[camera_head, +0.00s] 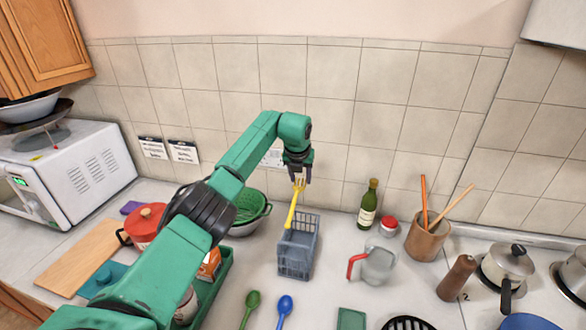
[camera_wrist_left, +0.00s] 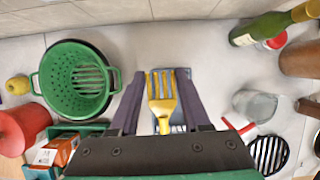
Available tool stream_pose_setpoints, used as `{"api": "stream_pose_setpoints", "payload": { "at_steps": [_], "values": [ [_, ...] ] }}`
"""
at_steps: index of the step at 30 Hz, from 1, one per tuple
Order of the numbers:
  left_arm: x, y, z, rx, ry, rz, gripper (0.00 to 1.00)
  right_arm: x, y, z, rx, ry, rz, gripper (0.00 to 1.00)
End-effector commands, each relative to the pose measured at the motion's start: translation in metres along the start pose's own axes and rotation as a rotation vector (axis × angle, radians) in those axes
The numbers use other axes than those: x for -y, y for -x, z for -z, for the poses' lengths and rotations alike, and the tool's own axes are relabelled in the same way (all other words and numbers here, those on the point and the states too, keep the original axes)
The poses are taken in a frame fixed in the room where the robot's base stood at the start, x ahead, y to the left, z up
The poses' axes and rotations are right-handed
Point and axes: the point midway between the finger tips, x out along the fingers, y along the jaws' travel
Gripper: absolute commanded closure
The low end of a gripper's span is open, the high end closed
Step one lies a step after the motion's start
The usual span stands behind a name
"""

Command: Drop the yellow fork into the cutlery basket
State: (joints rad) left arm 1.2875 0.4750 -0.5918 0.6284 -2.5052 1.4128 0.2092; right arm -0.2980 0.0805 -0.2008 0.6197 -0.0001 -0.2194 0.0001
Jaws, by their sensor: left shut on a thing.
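The yellow fork (camera_head: 293,205) hangs tines up from my left gripper (camera_head: 299,174), its handle slanting down over the grey cutlery basket (camera_head: 298,256). The left gripper is shut on the fork near its tines. In the left wrist view the yellow fork (camera_wrist_left: 161,100) shows between the fingers of my left gripper (camera_wrist_left: 160,82), with part of the grey basket (camera_wrist_left: 184,78) behind it. Whether the handle's lower end is inside the basket or only in front of its opening, I cannot tell. My right gripper is not in view.
A green colander (camera_head: 250,205) stands left of the basket. A jug with a red handle (camera_head: 377,266) stands to the right, with a green bottle (camera_head: 368,205) behind. A green spoon (camera_head: 251,304) and a blue spoon (camera_head: 284,306) lie in front.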

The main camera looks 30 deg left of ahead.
Motion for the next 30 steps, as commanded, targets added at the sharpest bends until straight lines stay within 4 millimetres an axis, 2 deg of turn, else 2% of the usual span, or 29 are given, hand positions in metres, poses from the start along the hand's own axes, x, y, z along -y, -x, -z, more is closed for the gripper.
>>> {"api": "stream_pose_setpoints", "payload": {
  "at_steps": [3, 7, 16, 17, 19, 20, 30],
  "values": [
    [0.0, -0.022, 0.01, -0.003, 0.001, 0.001, 1.0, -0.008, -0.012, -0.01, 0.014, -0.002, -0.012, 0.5],
    [0.0, -0.04, 0.017, -0.002, 0.002, 0.0, 1.0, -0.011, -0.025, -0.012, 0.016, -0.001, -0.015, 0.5],
    [0.0, -0.042, 0.018, -0.001, 0.002, 0.0, 1.0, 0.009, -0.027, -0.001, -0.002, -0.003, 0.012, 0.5],
    [0.0, -0.042, 0.018, -0.001, 0.002, 0.0, 0.49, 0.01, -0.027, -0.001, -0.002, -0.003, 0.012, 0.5],
    [0.0, -0.042, 0.018, -0.001, 0.002, 0.0, 0.22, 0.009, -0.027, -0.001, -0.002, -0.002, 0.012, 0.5],
    [0.0, -0.042, 0.018, -0.001, 0.002, 0.0, 0.18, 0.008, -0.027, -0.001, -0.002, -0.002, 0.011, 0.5],
    [-0.001, -0.04, 0.018, 0.0, 0.002, 0.0, 0.18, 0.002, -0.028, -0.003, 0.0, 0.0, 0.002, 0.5]
  ]
}}
